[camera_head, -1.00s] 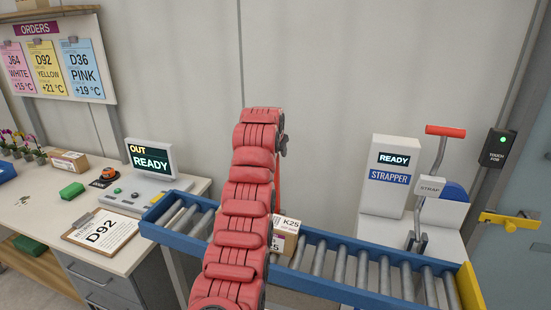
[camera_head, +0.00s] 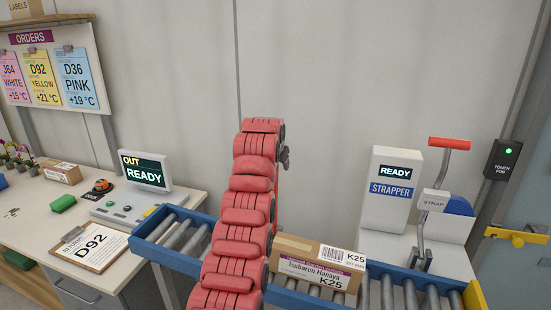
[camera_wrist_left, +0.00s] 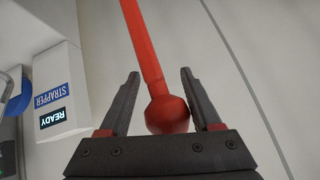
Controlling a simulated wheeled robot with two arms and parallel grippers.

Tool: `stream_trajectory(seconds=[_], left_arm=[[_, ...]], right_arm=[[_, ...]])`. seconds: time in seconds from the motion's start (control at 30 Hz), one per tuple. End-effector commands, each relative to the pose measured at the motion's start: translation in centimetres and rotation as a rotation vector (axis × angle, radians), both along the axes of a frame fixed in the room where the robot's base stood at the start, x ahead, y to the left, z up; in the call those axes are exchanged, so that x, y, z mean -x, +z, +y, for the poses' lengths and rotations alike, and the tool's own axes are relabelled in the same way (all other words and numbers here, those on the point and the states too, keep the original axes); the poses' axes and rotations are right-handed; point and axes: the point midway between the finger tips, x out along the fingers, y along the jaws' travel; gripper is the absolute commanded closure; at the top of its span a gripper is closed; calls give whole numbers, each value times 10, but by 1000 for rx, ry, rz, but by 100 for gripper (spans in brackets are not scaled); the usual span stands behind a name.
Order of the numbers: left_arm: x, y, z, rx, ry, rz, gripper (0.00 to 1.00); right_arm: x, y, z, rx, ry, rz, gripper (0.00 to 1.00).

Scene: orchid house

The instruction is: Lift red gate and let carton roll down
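My left arm rises through the middle of the head view and hides part of the blue-sided roller conveyor (camera_head: 176,260). Its gripper is mostly hidden there. In the left wrist view the left gripper (camera_wrist_left: 160,73) is open around a red rod with a ball end (camera_wrist_left: 167,112), seemingly the gate's handle. The ball lies near the right finger, with a gap to the left finger. A thin red strip of the rod (camera_head: 277,192) shows beside the arm. The K25 carton (camera_head: 318,266) sits on the rollers right of my arm, its left end at the arm. My right gripper is not in view.
The strapper (camera_head: 390,218) with its red-handled lever (camera_head: 449,143) stands behind the conveyor's right part. A yellow end plate (camera_head: 474,296) closes the right end.

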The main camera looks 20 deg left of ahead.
Motion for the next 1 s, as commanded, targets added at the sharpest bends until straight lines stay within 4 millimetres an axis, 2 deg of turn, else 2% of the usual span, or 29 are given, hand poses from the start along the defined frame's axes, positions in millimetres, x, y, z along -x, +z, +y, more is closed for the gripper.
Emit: stream_trajectory(seconds=[0.03, 0.07, 0.37, 0.53, 0.67, 1.0], left_arm=[[0, 1, 0, 0, 0, -3, 26], [0, 2, 0, -1, 0, -4, 22], [-1, 7, 2, -3, 3, -14, 22], [6, 16, 0, -4, 3, -23, 22], [21, 29, -3, -4, 3, -24, 22], [76, 85, -14, -3, 1, -22, 22]], right_arm=[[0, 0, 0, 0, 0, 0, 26], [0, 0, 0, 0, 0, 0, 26], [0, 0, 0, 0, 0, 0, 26], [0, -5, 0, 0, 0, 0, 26], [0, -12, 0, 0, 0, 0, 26], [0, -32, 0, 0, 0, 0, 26]])
